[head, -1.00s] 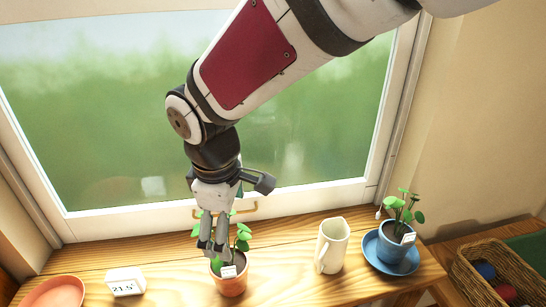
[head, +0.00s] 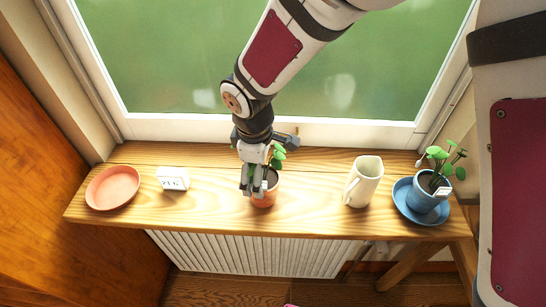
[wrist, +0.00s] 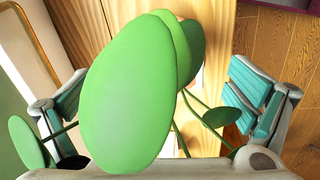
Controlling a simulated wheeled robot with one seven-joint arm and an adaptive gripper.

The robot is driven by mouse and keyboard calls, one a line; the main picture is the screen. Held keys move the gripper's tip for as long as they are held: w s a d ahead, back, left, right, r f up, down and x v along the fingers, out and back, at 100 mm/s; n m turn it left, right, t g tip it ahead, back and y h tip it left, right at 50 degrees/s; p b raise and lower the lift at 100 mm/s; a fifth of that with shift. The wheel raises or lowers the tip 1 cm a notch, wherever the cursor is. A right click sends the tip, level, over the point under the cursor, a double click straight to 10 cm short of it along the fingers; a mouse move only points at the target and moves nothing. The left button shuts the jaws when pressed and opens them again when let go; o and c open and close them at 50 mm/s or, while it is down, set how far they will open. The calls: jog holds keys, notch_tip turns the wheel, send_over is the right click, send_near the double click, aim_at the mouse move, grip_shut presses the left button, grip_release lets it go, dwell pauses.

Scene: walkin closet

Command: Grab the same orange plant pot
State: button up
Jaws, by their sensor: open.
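The orange plant pot (head: 265,198) stands upright on the wooden windowsill shelf, a little left of its middle. Green round leaves (head: 277,156) grow from it. My gripper (head: 254,188) is over the pot from above, its fingers in front of part of the pot and plant. In the wrist view the two teal-padded fingers are spread wide, with large green leaves (wrist: 140,90) and stems between them. The pot itself is hidden there by the leaves. I cannot tell whether a finger touches the pot.
An empty orange saucer (head: 113,188) and a small white digital display (head: 173,179) are to the left. A cream pitcher (head: 363,182) and a blue potted plant (head: 428,192) on a blue saucer (head: 403,205) are to the right. The window is behind.

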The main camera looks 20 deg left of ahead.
jog(key=shift+w+d+f+p, duration=0.1)
jog(key=shift+f+p, duration=0.2)
jog(key=shift+f, duration=0.95)
jog(key=shift+w+d+f+p, duration=0.1)
jog(key=shift+f+p, duration=0.2)
jog(key=shift+f, duration=0.95)
jog(key=c, duration=1.7)
jog(key=shift+c, duration=0.3)
jog(key=shift+r, duration=0.1)
